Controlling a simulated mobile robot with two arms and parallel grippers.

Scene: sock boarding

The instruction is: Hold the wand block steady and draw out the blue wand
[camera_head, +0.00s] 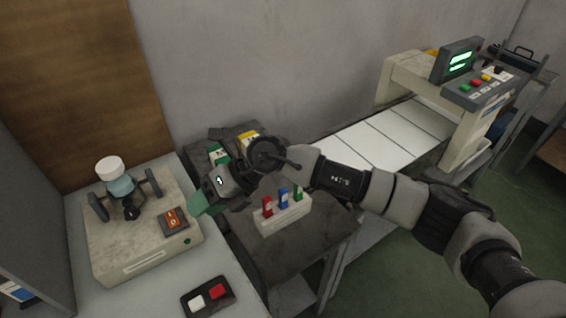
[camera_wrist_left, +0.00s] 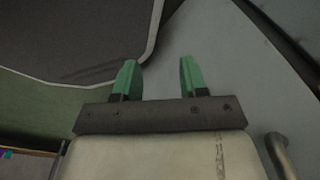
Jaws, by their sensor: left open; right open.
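The pale wand block (camera_head: 284,219) stands on the dark table in the head view, with a row of wands upright in it. The blue wand (camera_head: 283,196) is in the middle, between the red wand (camera_head: 267,206) and the green wand (camera_head: 298,192). My right gripper (camera_head: 203,203) is open, left of the block and apart from it; its arm passes behind and above the wands. My left gripper (camera_wrist_left: 160,80) is open and empty in the left wrist view. It is not seen in the head view, and no wand or block shows between its fingers.
Left of the dark table stands a beige machine (camera_head: 135,248) with a white-capped jar (camera_head: 110,168). A small box with red and white buttons (camera_head: 208,296) sits in front. Yellow and green packs stand behind my right gripper. A conveyor (camera_head: 375,145) runs at the right.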

